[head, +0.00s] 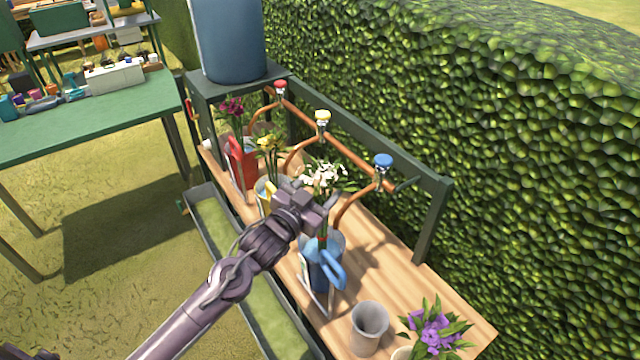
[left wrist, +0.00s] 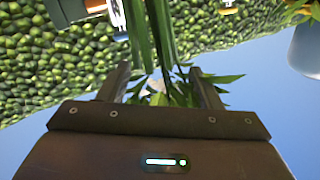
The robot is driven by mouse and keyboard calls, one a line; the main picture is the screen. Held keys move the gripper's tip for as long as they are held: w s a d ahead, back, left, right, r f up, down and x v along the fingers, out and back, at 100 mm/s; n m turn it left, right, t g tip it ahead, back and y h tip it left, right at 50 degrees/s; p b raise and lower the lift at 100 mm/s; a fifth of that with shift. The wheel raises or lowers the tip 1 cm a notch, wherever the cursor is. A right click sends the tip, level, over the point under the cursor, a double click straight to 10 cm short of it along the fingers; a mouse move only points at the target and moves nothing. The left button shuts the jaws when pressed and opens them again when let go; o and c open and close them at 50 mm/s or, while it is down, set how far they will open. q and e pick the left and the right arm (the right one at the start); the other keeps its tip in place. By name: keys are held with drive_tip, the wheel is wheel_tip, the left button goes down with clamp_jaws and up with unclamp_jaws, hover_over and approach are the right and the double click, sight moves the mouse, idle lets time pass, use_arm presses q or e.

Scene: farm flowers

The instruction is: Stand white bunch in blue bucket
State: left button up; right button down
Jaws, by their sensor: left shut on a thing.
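The white bunch (head: 325,178) has white blooms, green leaves and a reddish band low on its stems. My left gripper (head: 308,210) is shut on its stems, below the blooms. In the left wrist view the green stems (left wrist: 150,35) run between the two fingers (left wrist: 160,88). The bunch is about upright. The blue bucket (head: 322,272) stands on the wooden bench directly under it. The stems' lower part shows at the bucket's mouth; how deep their ends reach is hidden. My right gripper is not in view.
A red bucket (head: 243,160) with dark red flowers and a bucket with yellow flowers (head: 268,145) stand farther back. A grey empty pot (head: 368,325) and purple flowers (head: 437,328) are nearer. Red, yellow and blue taps (head: 383,162) line the bench (head: 405,275); a hedge rises behind.

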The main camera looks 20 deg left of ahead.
use_arm(q)
drive_tip(key=shift+f+b, duration=1.1)
drive_tip(key=shift+f, duration=0.8)
drive_tip(key=o, duration=1.6)
drive_tip(key=shift+c, duration=0.2)
drive_tip(key=shift+f, duration=0.1)
drive_tip(key=b+v, duration=0.1)
drive_tip(key=v, duration=0.7)
